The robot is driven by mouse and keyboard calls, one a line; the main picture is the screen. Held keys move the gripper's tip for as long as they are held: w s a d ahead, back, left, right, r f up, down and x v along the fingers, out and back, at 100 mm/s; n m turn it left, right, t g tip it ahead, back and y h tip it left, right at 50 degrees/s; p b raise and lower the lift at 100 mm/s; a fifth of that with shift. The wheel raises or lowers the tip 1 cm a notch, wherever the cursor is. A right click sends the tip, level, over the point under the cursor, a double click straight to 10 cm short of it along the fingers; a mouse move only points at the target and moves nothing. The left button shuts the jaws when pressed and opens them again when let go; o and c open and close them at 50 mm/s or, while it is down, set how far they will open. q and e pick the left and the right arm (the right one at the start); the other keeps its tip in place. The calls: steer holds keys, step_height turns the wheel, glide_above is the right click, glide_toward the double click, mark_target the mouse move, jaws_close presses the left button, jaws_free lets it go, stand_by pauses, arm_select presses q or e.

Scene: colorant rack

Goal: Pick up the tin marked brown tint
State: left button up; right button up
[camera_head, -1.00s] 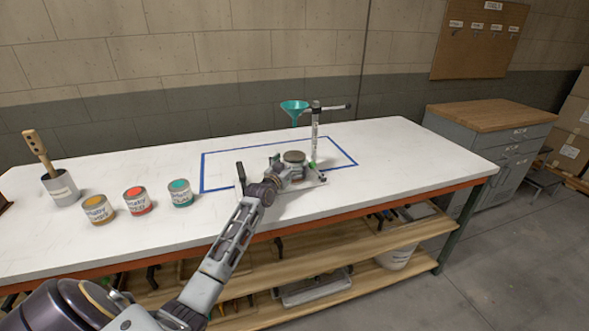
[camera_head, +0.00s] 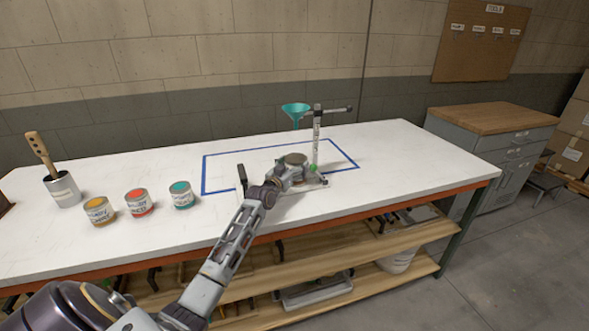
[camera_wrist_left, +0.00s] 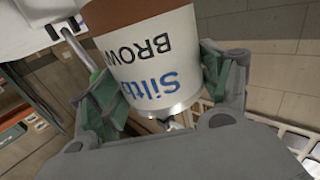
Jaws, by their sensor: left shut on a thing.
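The tin (camera_wrist_left: 150,58) has a white label that reads "BROW" and "Siltb" upside down in the left wrist view, with the rest of the text hidden. Its brown band shows at the top of that view. My left gripper (camera_wrist_left: 162,88) is shut on it, with a green-grey finger on each side. In the head view the tin's grey lid (camera_head: 294,158) shows above my left gripper (camera_head: 290,174), by the funnel stand. I cannot tell how far the tin is above the bench. My right gripper is not in view.
A stand (camera_head: 316,140) with a teal funnel (camera_head: 295,109) is close behind the held tin. Blue tape (camera_head: 203,175) outlines an area on the white bench (camera_head: 400,160). Orange (camera_head: 101,210), red (camera_head: 139,202) and teal (camera_head: 182,195) tins and a brush pot (camera_head: 63,189) stand left.

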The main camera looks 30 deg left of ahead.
arm_select(q)
steer(key=shift+r, duration=0.5)
step_height(320, 180, up, 8)
steer(key=shift+f+p, duration=0.15)
steer(key=shift+p, duration=0.3)
steer(key=shift+r, duration=0.7)
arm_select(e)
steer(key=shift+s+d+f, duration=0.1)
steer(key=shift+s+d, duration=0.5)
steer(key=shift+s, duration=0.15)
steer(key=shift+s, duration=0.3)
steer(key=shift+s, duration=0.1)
